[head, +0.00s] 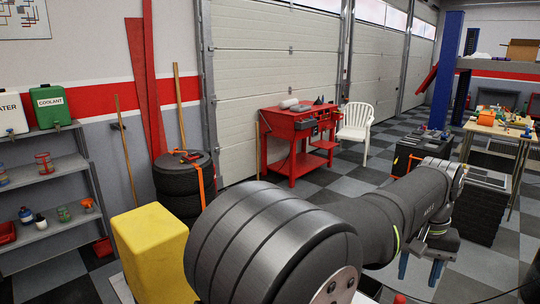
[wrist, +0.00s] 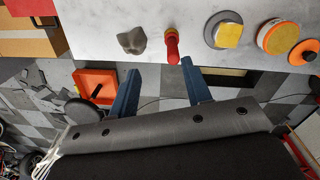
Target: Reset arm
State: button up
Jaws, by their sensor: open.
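My gripper (head: 418,272) shows at the lower right of the head view, at the end of my dark arm, with its blue fingers hanging down. In the wrist view my gripper (wrist: 160,70) has its two blue fingers spread apart with nothing between them. The fingertips appear near the edge of a pale worktop (wrist: 75,42). A red-handled item (wrist: 172,47) lies on the worktop just beyond the gap, and a grey lump (wrist: 132,40) lies to its left. I cannot tell whether the fingers touch anything.
On the worktop are a round holder with a yellow pad (wrist: 228,35) and an orange tub (wrist: 278,38). An orange-red tray (wrist: 95,84) is below. The head view shows a yellow block (head: 150,250), stacked tyres (head: 182,180), a red cart (head: 292,140) and a white chair (head: 356,125).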

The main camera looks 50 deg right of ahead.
jog(key=w+d+r+n, duration=0.2)
jog(key=w+r, duration=0.2)
jog(key=w, duration=0.6)
jog(key=w+a+r+n+g, duration=0.1)
jog(key=w+a+n, duration=0.2)
jog(key=w, duration=1.2)
jog(key=w+a+r+n+h, duration=0.1)
jog(key=w+a+n, duration=0.3)
jog(key=w, duration=1.2)
jog(key=shift+w+a+r+g+h, duration=0.35)
jog(key=shift+a+r, duration=0.4)
jog(key=shift+a, duration=0.4)
jog(key=shift+s, duration=0.1)
jog(key=o, duration=1.2)
jog(key=s+d+f+n+t+y, duration=0.1)
jog(key=s+d+f+n, duration=0.3)
jog(key=f, duration=0.3)
jog(key=s+d+f+n+t+y, duration=0.1)
jog(key=s+d+f, duration=0.3)
jog(key=s+f, duration=0.2)
jog(key=shift+n+h, duration=0.25)
jog(key=shift+n, duration=0.05)
notch_tip(320, 180, down, 10)
jog(key=shift+s+d+f, duration=0.1)
jog(key=shift+f, duration=0.05)
